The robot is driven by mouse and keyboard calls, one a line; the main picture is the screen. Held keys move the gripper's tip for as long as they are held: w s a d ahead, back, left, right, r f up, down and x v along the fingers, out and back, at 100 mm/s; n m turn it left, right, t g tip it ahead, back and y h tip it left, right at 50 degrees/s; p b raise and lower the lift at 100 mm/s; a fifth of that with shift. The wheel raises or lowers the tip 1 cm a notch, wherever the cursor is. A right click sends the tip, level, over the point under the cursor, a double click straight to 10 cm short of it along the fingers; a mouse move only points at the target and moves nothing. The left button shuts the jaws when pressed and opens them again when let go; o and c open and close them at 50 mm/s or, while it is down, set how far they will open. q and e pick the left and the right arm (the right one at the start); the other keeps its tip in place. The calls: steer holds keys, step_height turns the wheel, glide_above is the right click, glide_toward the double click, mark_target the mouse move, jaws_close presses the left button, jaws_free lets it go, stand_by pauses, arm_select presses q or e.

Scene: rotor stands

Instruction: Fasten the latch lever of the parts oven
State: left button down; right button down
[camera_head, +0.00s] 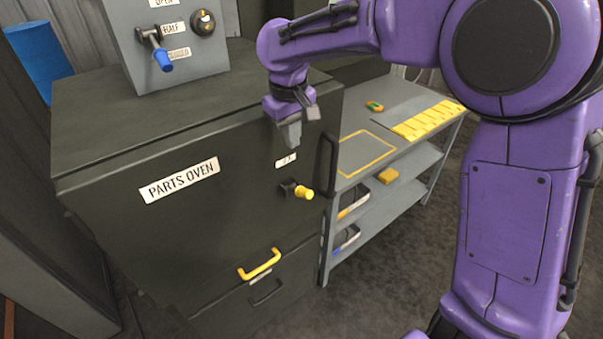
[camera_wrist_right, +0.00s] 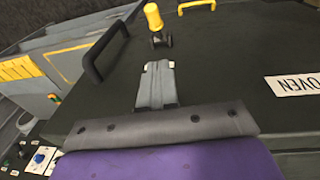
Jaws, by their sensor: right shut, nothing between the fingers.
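The parts oven (camera_head: 130,235) is a dark cabinet with a "PARTS OVEN" label on its front. Its latch lever, a short dark arm with a yellow knob (camera_head: 304,192), sits at the right of the front face and points right in the head view. In the right wrist view the yellow-tipped lever (camera_wrist_right: 153,17) stands beyond the fingertips. My right gripper (camera_head: 291,140) is shut and empty, pointing down above the lever and apart from it; its closed fingers also show in the wrist view (camera_wrist_right: 157,80). My left gripper is not in view.
A black vertical handle (camera_head: 328,165) is right of the lever, and a yellow drawer handle (camera_head: 260,264) is below. A grey control box (camera_head: 190,65) with a blue-tipped lever (camera_head: 163,58) stands on top. A grey shelf bench (camera_head: 375,195) stands to the right.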

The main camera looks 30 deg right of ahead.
steer(key=p, duration=0.3)
glide_above(301, 188)
steer(key=f, duration=0.8)
steer(key=a+f, duration=0.1)
steer(key=f, duration=0.3)
steer(key=shift+s+f, duration=0.15)
steer(key=shift+f, duration=0.05)
steer(key=shift+s+d+f, duration=0.3)
steer(key=shift+s+f, duration=0.05)
steer(key=shift+f, duration=0.15)
steer(key=shift+w, duration=0.15)
